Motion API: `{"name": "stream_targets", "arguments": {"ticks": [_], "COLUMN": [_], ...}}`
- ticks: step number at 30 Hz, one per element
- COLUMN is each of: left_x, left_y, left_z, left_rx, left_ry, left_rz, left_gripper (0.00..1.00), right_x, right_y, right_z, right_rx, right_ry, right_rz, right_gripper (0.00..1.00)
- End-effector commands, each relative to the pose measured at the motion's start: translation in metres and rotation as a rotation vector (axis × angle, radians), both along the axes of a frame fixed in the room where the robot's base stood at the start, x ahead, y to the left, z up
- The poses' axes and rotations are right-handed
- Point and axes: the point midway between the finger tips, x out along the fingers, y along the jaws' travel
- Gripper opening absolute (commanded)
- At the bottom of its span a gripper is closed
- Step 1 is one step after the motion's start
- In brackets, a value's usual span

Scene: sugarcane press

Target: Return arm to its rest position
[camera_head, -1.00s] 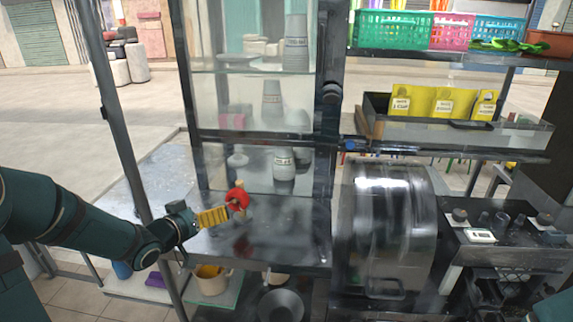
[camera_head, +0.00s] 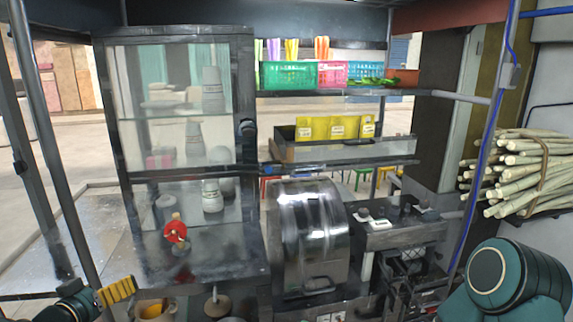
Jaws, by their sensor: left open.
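My left gripper (camera_head: 120,290), with yellow ridged fingers, is at the lower left of the head view. It is open, and I see nothing held in it. It is below and left of a small red object with a yellowish top (camera_head: 175,232), which stands upright on the dark metal counter (camera_head: 225,262). The gripper and the red object are apart. My left arm is mostly cut off by the bottom edge. Part of my teal right arm (camera_head: 512,280) shows at the lower right; its gripper is out of view.
A glass cabinet (camera_head: 247,90) with cups stands behind the counter. The steel press (camera_head: 312,235) is at the centre. Sugarcane stalks (camera_head: 525,170) are bundled at right. A mug (camera_head: 152,310) is below the counter near my left gripper. A grey post (camera_head: 62,170) is at left.

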Motion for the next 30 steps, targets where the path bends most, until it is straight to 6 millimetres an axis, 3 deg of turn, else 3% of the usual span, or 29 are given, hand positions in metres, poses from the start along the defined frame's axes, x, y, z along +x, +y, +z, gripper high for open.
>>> {"name": "stream_targets", "arguments": {"ticks": [1, 6, 11, 14, 18, 21, 25, 30], "left_x": [0.005, 0.011, 0.003, -0.016, -0.061, -0.099, -0.141, -0.166], "left_y": [-0.018, -0.061, -0.118, -0.164, -0.226, -0.259, -0.284, -0.295], "left_z": [-0.021, -0.076, -0.137, -0.181, -0.238, -0.267, -0.291, -0.302], "left_rx": [-0.036, -0.102, -0.151, -0.164, -0.152, -0.125, -0.087, -0.061], "left_ry": [0.040, 0.172, 0.350, 0.500, 0.735, 0.886, 1.032, 1.116], "left_rz": [-0.013, -0.020, -0.052, -0.090, -0.161, -0.209, -0.254, -0.277], "left_gripper": [1.00, 1.00, 1.00, 1.00, 1.00, 1.00, 1.00, 1.00], "right_x": [0.000, 0.000, 0.000, 0.000, 0.000, 0.000, 0.000, 0.000], "right_y": [0.000, 0.000, 0.000, 0.000, 0.000, 0.000, 0.000, 0.000], "right_z": [0.000, 0.000, 0.000, 0.000, 0.000, 0.000, 0.000, 0.000], "right_rx": [0.000, 0.000, 0.000, 0.000, 0.000, 0.000, 0.000, 0.000], "right_ry": [0.000, -0.001, -0.001, 0.000, 0.000, -0.001, 0.000, 0.000], "right_rz": [0.000, 0.000, 0.000, 0.000, 0.000, 0.000, 0.000, 0.000], "right_gripper": [0.47, 0.47, 0.47, 0.47, 0.47, 0.47, 0.47, 0.47]}}
